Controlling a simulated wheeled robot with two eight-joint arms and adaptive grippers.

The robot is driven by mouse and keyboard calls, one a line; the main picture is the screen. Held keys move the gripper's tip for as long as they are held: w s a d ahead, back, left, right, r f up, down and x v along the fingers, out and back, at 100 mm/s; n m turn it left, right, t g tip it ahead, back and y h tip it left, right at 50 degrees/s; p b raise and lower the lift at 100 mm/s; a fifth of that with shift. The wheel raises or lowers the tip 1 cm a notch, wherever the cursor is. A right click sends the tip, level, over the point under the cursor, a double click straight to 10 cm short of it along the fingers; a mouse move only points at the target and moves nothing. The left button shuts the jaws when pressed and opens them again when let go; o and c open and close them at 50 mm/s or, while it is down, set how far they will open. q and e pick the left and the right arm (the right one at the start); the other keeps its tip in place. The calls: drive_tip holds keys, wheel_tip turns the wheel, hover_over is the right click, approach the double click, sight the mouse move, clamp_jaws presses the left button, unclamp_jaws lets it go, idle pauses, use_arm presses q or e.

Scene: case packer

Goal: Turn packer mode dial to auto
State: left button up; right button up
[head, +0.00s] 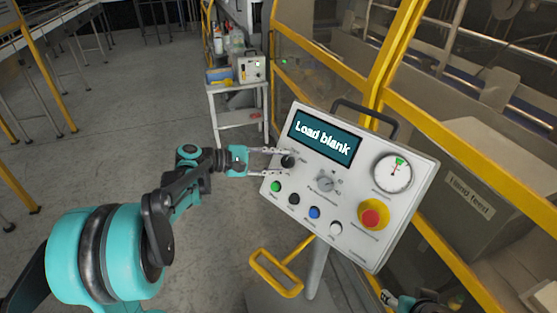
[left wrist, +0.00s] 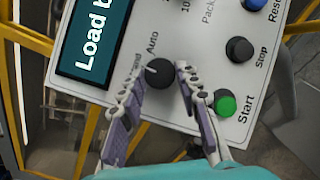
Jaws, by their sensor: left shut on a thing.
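The packer mode dial (head: 288,161) is a round black knob at the left of the tilted grey control panel (head: 350,235), below the screen. In the left wrist view the dial (left wrist: 158,74) has a white mark that points toward a partly hidden label ending in "and", not straight at "Auto". My left gripper (head: 283,162) has one finger on each side of the dial and is shut on it. It also shows in the left wrist view (left wrist: 159,82). A small part of my right gripper (head: 388,297) shows at the bottom edge; its jaw state is unclear.
The panel's screen (head: 322,137) reads "Load blank". Green, black, blue and white buttons, a grey knob (head: 325,184), a red emergency button (head: 371,218) and a gauge (head: 392,172) share the panel. Yellow guard rails (head: 400,45) stand behind.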

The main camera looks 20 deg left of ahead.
use_arm(q)
drive_tip(key=m+g+p, duration=0.1)
drive_tip(key=m+y, duration=0.1)
drive_tip(key=m, duration=0.1)
drive_tip(key=m+g+p, duration=0.1)
drive_tip(key=m, duration=0.1)
drive_tip(key=shift+w+r+g+y+p, duration=0.15)
drive_tip(key=shift+r+g+y+p, duration=0.15)
drive_tip(key=shift+r, duration=0.1)
drive_tip(key=shift+d+m+g+y+p, duration=0.1)
drive_tip(key=shift+m+g+y+p, duration=0.45)
drive_tip(key=shift+m, duration=1.05)
drive_tip(key=o, duration=1.2)
drive_tip(key=shift+w, duration=0.1)
drive_tip(key=shift+c, duration=0.2)
drive_tip(key=v, duration=1.2)
drive_tip(key=shift+d, duration=0.15)
